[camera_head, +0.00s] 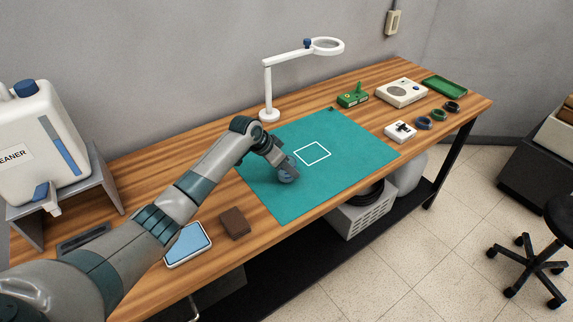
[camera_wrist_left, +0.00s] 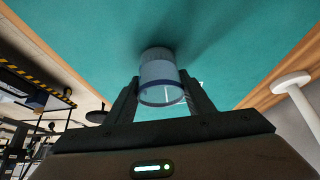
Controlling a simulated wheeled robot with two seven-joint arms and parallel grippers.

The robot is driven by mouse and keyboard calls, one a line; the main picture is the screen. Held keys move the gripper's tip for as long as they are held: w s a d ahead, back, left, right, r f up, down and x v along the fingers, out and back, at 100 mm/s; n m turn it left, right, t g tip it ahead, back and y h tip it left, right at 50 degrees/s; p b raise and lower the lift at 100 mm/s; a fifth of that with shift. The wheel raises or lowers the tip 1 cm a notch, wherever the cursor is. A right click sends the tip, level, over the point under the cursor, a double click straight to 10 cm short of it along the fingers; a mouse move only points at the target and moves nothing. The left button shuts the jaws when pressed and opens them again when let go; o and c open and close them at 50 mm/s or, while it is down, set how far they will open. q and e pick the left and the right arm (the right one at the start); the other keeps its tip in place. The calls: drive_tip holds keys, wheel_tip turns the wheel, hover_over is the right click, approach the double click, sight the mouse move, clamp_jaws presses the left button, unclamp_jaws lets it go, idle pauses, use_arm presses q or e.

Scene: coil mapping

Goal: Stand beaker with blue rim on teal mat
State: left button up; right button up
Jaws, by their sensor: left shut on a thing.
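The clear beaker with a blue rim (camera_wrist_left: 160,72) is between the fingers of my left gripper (camera_wrist_left: 161,100), which is shut on it. In the head view the beaker (camera_head: 288,177) shows only partly below my left gripper (camera_head: 284,170). It is over the left part of the teal mat (camera_head: 350,150), left of the white square outline. In the wrist view its far end is close to the mat (camera_wrist_left: 235,35), with a shadow around it. I cannot tell whether it touches. My right gripper is not in view.
A white magnifier lamp (camera_head: 268,95) stands behind the mat. A brown block (camera_head: 235,223) and a blue-screened tablet (camera_head: 188,244) lie at the front left. Several small devices and a green tray (camera_head: 444,87) are at the right. The mat's middle and right are clear.

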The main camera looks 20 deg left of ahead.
use_arm(q)
drive_tip(key=shift+f, duration=0.25)
drive_tip(key=shift+f, duration=0.1)
drive_tip(key=shift+f, duration=0.15)
drive_tip(key=o, duration=1.1)
drive_tip(key=shift+o, duration=0.2)
drive_tip(key=shift+r, duration=0.25)
drive_tip(key=b+v, duration=0.2)
drive_tip(key=v, duration=1)
drive_tip(key=shift+b, duration=0.4)
